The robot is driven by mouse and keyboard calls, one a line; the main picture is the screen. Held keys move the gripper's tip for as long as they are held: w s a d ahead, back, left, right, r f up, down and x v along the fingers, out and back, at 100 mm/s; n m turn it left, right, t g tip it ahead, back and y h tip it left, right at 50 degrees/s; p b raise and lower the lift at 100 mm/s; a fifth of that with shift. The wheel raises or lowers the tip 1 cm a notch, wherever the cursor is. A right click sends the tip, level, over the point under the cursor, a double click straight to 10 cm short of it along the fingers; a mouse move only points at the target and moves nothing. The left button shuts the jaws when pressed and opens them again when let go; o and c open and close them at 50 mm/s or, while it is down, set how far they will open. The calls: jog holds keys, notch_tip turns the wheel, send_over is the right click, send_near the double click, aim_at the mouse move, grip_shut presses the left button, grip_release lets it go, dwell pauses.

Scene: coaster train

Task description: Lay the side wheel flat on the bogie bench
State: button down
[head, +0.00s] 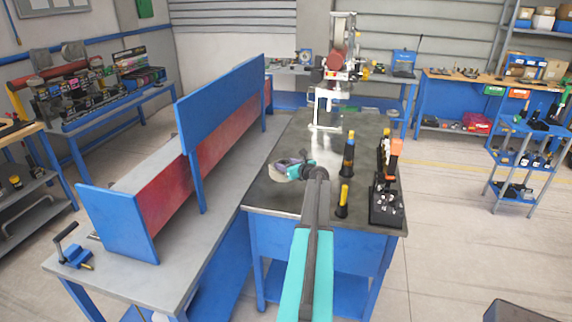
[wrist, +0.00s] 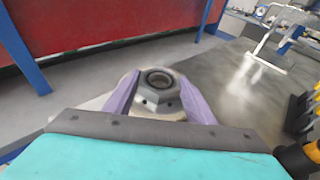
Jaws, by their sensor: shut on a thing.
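The side wheel (wrist: 158,92) is grey, with a raised angular hub and a dark round bore facing the wrist camera. My gripper (wrist: 160,100) is shut on it, with one purple finger on each side. In the head view my gripper (head: 291,166) is over the near left part of the dark-topped bench (head: 274,194), which I take as the bogie bench. The wheel's pale rim (head: 283,174) shows there, partly hidden by the gripper. I cannot tell whether the wheel touches the bench top.
Yellow-and-black tools (head: 348,152) stand upright right of my gripper, beside a black tool holder (head: 386,208). A white frame (head: 326,108) stands farther back. A long bench with blue and red panels (head: 222,100) runs along the left. The bench top between has free room.

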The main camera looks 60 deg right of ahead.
jog(key=shift+w+f+b, duration=0.1)
jog(key=shift+f+b, duration=1.8)
jog(key=shift+f, duration=1)
jog(key=shift+f+b, duration=0.3)
jog(key=shift+f, duration=0.15)
jog(key=c, duration=0.8)
grip_release()
jog(key=shift+o, duration=0.4)
jog(key=shift+a+f, duration=0.1)
jog(key=shift+f, duration=0.3)
jog(key=shift+b+v, duration=0.35)
jog(key=shift+v, duration=0.7)
jog(key=b+v, duration=0.3)
jog(key=v, duration=0.9)
jog(key=shift+r, duration=0.2)
jog(key=shift+r, duration=0.15)
